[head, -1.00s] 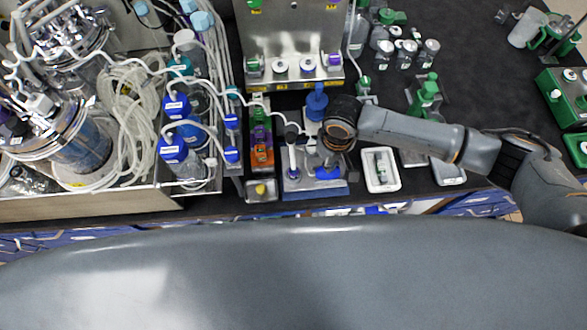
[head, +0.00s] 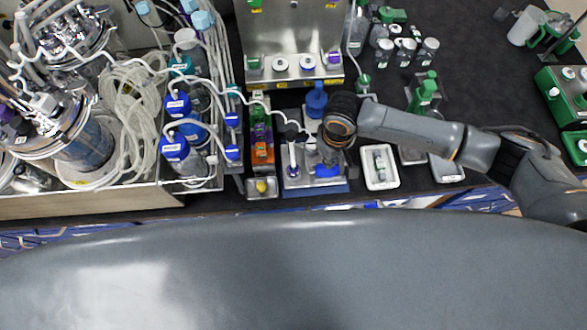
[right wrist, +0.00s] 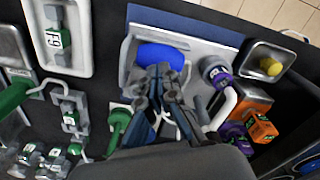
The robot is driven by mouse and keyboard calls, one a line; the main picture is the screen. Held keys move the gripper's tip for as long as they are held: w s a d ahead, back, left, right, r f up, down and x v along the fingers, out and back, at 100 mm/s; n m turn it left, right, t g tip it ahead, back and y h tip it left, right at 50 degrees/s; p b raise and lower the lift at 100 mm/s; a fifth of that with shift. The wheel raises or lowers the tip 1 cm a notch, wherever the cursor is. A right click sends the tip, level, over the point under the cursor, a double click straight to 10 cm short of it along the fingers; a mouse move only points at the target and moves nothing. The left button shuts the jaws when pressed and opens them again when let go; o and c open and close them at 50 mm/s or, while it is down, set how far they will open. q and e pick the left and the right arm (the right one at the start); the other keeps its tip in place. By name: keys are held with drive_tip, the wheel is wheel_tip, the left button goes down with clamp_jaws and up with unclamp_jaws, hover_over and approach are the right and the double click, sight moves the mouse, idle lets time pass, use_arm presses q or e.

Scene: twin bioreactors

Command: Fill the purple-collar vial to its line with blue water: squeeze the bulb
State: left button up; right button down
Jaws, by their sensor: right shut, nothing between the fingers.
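The blue bulb (head: 328,171) sits on the metal stand near the bench's front edge; it also shows in the right wrist view (right wrist: 160,57). My right gripper (head: 327,157) points down at the bulb. In the right wrist view its fingertips (right wrist: 160,74) are together, close beside the bulb, with nothing between them; I cannot tell whether they touch it. The purple-collar vial (right wrist: 216,74) stands beside the bulb on the same stand, with a white tube at its top. Its fill line and water level cannot be made out. My left gripper is out of view.
A rack with orange and purple parts (head: 262,146) and a small tray with a yellow item (head: 252,190) stand left of the stand. A white tray (head: 381,184) lies to its right. Blue-capped bottles (head: 174,146) with tubing stand further left.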

drive_tip(key=shift+f, duration=0.8)
drive_tip(key=shift+f+b, duration=0.4)
drive_tip(key=shift+f, duration=0.3)
idle(1.0)
drive_tip(key=shift+r, duration=0.2)
drive_tip(key=shift+r+p, duration=0.5)
drive_tip(key=shift+r, duration=0.85)
drive_tip(key=shift+r, duration=0.1)
drive_tip(key=shift+r, duration=2.4)
